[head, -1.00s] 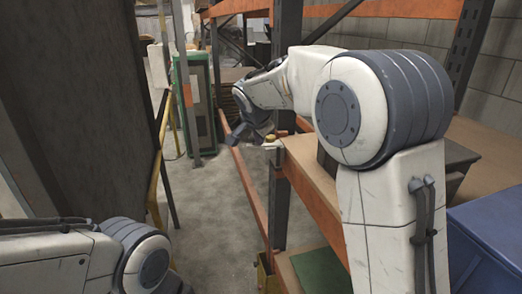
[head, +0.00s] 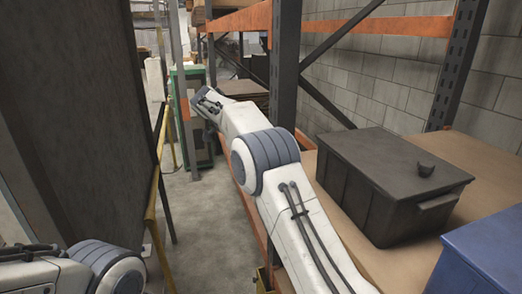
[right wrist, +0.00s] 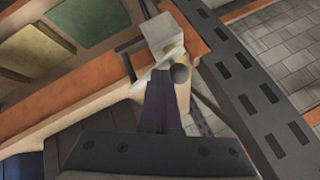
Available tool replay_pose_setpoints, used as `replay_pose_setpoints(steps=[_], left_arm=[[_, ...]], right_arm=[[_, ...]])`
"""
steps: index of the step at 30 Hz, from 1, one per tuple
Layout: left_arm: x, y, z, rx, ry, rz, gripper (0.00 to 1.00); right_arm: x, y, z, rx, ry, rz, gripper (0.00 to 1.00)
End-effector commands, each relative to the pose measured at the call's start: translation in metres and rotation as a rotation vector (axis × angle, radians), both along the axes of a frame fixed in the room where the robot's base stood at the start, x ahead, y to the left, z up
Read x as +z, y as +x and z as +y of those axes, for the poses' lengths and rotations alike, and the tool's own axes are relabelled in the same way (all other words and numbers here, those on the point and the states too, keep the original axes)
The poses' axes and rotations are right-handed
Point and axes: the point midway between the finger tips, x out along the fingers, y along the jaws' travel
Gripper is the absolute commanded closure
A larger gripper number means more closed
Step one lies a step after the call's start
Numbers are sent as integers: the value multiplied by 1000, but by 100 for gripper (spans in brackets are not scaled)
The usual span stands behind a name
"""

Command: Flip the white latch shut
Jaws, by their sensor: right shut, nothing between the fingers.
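The white latch (right wrist: 165,60) shows in the right wrist view as a pale lever beside a light grey block (right wrist: 160,34) on the orange shelf beam, with a round grey knob (right wrist: 180,73) at its near side. My right gripper (right wrist: 162,88) is shut and empty, its dark fingers pointing at the lever and close below it; I cannot tell whether they touch. In the head view my right arm covers the latch. My left gripper is out of view; only part of the left arm shows.
A dark lidded bin (head: 385,175) and a blue bin (head: 490,255) stand on the shelf at right. A dark perforated rack post (right wrist: 240,85) rises beside the latch. A dark panel (head: 75,110) stands at left.

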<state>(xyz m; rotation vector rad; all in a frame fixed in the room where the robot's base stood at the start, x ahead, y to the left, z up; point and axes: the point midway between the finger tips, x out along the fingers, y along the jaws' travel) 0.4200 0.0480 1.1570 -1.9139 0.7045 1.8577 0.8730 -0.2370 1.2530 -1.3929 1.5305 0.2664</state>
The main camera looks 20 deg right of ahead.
Motion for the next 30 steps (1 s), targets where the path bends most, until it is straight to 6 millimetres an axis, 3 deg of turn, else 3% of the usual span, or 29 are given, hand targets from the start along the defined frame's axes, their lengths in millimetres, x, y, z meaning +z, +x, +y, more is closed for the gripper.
replay_pose_setpoints(steps=[1, 7, 17, 30], left_arm=[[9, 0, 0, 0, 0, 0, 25], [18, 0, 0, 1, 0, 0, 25], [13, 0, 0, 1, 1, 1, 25], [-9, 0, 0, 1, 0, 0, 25]], right_arm=[[3, 3, -1, -33, -1, 0, 100], [2, 4, -8, -74, 0, 1, 100], [-2, 3, -11, -74, 1, 0, 100], [-3, -6, -14, -72, 1, 0, 100]])
